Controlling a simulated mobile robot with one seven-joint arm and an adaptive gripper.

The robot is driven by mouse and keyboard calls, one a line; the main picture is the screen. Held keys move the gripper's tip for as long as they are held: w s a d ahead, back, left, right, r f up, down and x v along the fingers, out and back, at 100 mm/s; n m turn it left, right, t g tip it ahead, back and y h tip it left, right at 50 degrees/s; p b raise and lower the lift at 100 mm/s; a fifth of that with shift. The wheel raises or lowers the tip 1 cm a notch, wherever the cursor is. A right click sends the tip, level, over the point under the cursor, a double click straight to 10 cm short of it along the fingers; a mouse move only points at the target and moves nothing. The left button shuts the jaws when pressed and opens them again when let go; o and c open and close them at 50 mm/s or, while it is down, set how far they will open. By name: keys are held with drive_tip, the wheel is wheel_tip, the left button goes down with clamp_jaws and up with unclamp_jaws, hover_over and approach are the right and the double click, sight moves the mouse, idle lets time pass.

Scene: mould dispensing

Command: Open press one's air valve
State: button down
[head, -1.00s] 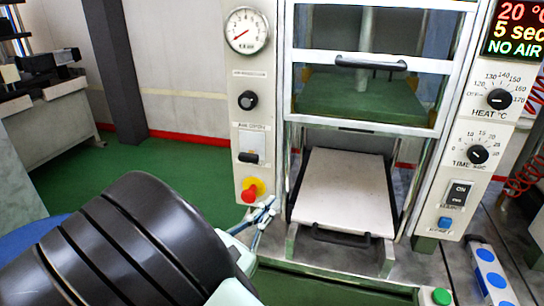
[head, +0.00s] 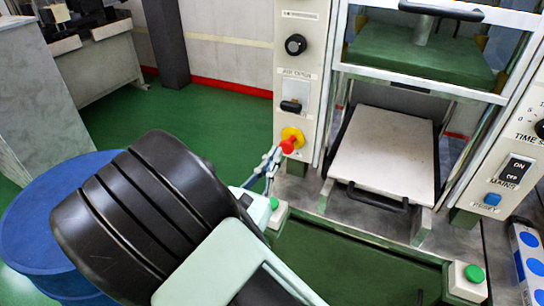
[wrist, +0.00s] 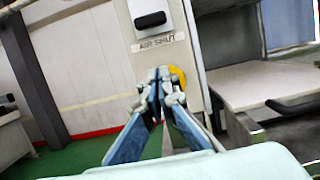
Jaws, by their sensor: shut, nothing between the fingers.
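Press one's air valve is a black lever (head: 291,106) on a pale plate of the left control panel, under a label that seems to read AIR OPEN. In the wrist view the black lever (wrist: 151,20) sits low on its plate, just above the words AIR SHUT. My gripper (head: 274,157) is shut and empty, below the lever and close to the red button (head: 288,146) on its yellow base. In the wrist view my gripper (wrist: 161,76) covers part of the yellow base (wrist: 178,74) and hides the red button. I cannot tell whether it touches the button.
A black knob (head: 295,45) sits above the lever. The press's pale plate (head: 385,155) with a black handle is to the right. Green buttons (head: 474,273) stand at the front. A blue drum (head: 30,215) stands at left, behind my arm. Green floor is open left of the panel.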

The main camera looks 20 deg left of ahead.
drive_tip(key=w+r, duration=0.5)
drive_tip(key=w, duration=0.1)
drive_tip(key=shift+w+d+r+p, duration=0.15)
drive_tip(key=shift+d+r+p, duration=0.15)
drive_tip(key=shift+p, duration=0.1)
drive_tip(key=shift+r+p, duration=1.9)
drive_tip(key=shift+r, duration=0.45)
drive_tip(key=s+f+b, duration=0.3)
drive_tip(key=s+f, duration=0.3)
drive_tip(key=s, duration=0.3)
drive_tip(key=shift+s+a+f, duration=0.35)
drive_tip(key=shift+a, duration=0.05)
